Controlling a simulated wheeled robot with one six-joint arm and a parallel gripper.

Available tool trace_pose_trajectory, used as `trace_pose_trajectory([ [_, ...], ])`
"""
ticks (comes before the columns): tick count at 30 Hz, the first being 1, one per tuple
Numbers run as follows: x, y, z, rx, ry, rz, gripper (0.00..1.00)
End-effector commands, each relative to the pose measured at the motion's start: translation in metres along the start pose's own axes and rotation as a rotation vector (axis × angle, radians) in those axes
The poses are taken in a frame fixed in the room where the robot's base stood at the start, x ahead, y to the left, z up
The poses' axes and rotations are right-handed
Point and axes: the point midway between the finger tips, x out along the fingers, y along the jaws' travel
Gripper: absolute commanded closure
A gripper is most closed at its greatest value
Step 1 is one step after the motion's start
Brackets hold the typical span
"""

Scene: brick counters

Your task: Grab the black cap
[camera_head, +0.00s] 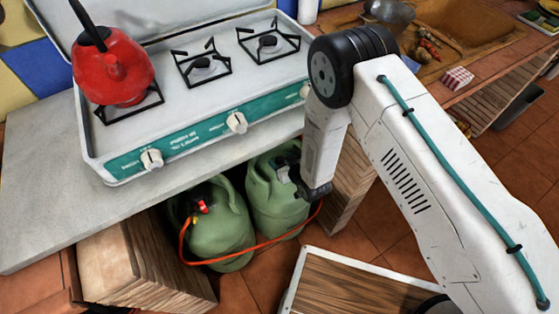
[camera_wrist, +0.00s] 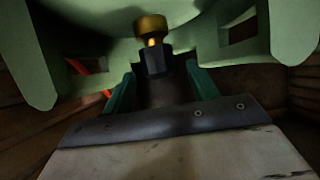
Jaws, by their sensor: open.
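The black cap (camera_wrist: 155,66) sits below a brass fitting (camera_wrist: 151,27) against the green gas bottle, at the upper middle of the wrist view. My gripper (camera_wrist: 160,72) is open, with its teal fingers on either side of the cap. I cannot tell whether either finger touches it. In the head view my gripper reaches down to the top of the right green gas bottle (camera_head: 273,205), under the stove counter. The cap cannot be made out there, and my arm and wrist cover part of that bottle.
A second green bottle (camera_head: 217,235) stands close on the left, with an orange hose (camera_head: 250,247) running across in front. The counter (camera_head: 50,215) overhangs the bottles. Wooden panels (camera_head: 140,264) flank the space, and a stove (camera_head: 185,100) with a red kettle (camera_head: 113,75) is above.

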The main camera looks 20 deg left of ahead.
Motion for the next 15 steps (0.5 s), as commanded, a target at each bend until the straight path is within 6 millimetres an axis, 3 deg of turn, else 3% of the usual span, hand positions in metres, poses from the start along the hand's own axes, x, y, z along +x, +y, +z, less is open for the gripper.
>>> trace_pose_trajectory([
  [1, -0.0001, -0.0001, -0.0001, 0.000, 0.000, 0.000, 0.42],
  [6, -0.0003, -0.0001, -0.0001, 0.000, 0.000, 0.000, 0.88],
  [15, -0.0004, -0.0001, -0.0002, 0.000, 0.000, 0.000, 0.88],
])
